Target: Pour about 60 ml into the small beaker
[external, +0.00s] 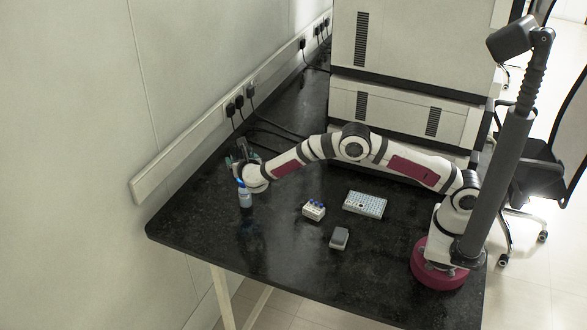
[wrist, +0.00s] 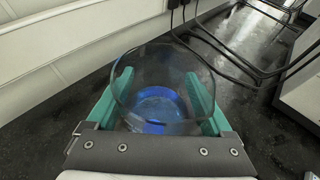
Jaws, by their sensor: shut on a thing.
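My gripper (external: 238,160) is at the far left end of the table, at the end of my outstretched arm. In the wrist view its two green fingers (wrist: 162,88) are shut on either side of a clear glass beaker (wrist: 150,62). Blue liquid (wrist: 158,103) shows low inside the beaker. In the external view the held beaker is small and mostly hidden by the gripper and wrist.
A white box with blue tops (external: 314,210), a pale rack (external: 365,204) and a grey device (external: 339,238) stand mid-table. Cables (external: 270,128) run along the wall side. The front left table is clear.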

